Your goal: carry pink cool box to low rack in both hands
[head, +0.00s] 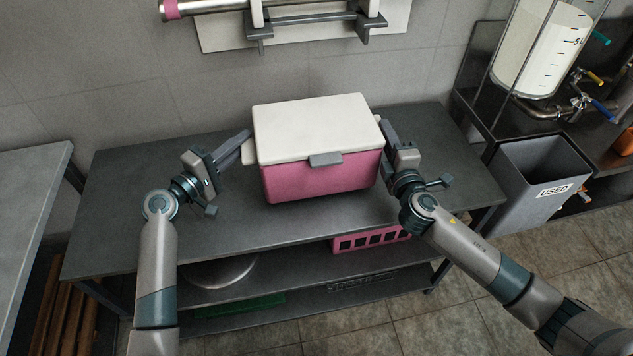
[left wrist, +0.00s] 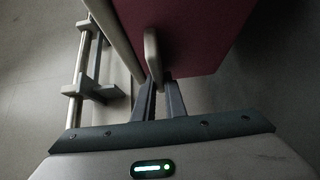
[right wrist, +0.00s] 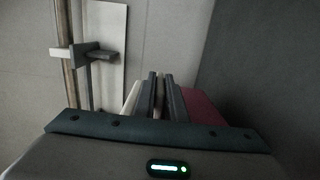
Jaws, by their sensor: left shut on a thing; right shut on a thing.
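The pink cool box (head: 318,182) has a white lid (head: 315,122) and a grey front latch. It is level over the middle of the dark grey low rack's top (head: 130,215); I cannot tell whether it rests there or hangs just above. My left gripper (head: 244,142) is shut on the box's left handle, which shows between the fingers in the left wrist view (left wrist: 152,55). My right gripper (head: 387,133) is at the box's right side, shut on the handle there. That handle is mostly hidden by the fingers in the right wrist view.
A pink crate (head: 372,240), a round metal lid (head: 222,270) and a green item sit on the rack's lower shelves. A grey bin marked USED (head: 540,185) stands right. A wall rail (head: 310,18) is behind. The rack top is clear on both sides.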

